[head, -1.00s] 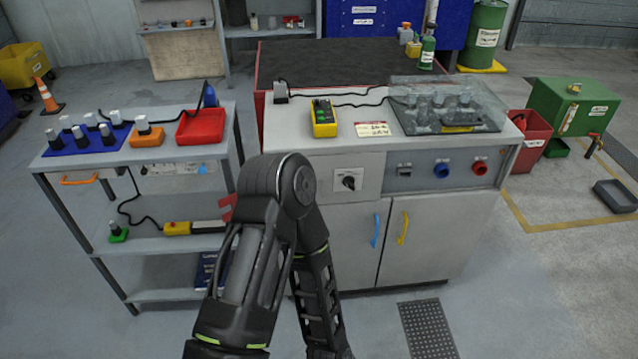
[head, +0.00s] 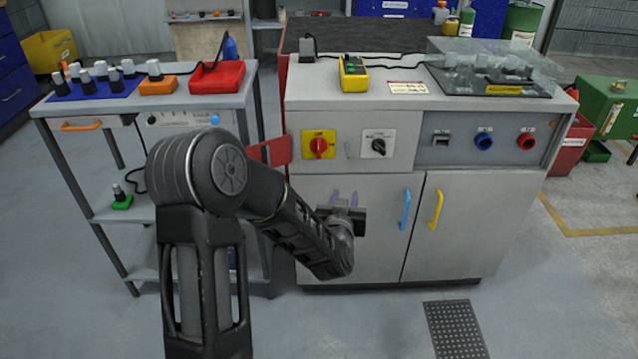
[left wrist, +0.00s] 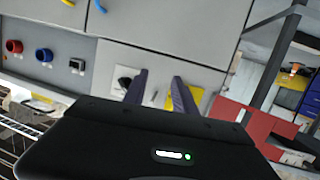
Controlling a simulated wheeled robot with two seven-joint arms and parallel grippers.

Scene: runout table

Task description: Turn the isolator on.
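The isolator, a red rotary handle on a yellow plate (head: 308,146), is on the bench's front panel at centre in the head view. Its handle looks roughly upright, but too small to read. In the left wrist view, part of the yellow plate (left wrist: 201,99) shows beside and between my fingers; the handle is hidden there. A black rotary switch on a white plate (head: 378,146) is just right of it; it also shows in the wrist view (left wrist: 122,84). My left gripper (head: 345,200) is open and empty, in front of the cabinet and below the isolator. My right gripper is not in view.
A red panel (head: 272,151) juts out left of the isolator. Blue (head: 405,209) and yellow (head: 436,208) door handles are right of the gripper. Blue (head: 484,142) and red (head: 526,141) sockets sit further right. A shelved trolley (head: 185,104) stands at the left.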

